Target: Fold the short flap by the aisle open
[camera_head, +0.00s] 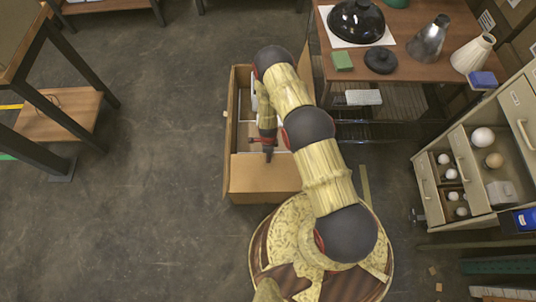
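The box's far end is partly hidden behind my arm. Pale contents show inside. My gripper (268,155) points down over the box, close to the inner edge of the near flap. Its fingers are small and dark; their opening and any contact are unclear.
A wooden table (410,30) with lamp parts stands at the back right. A drawer cabinet (455,220) with bulbs in open drawers is at the right. A dark-framed bench (60,115) stands at the left. The floor (140,180) between bench and box is clear.

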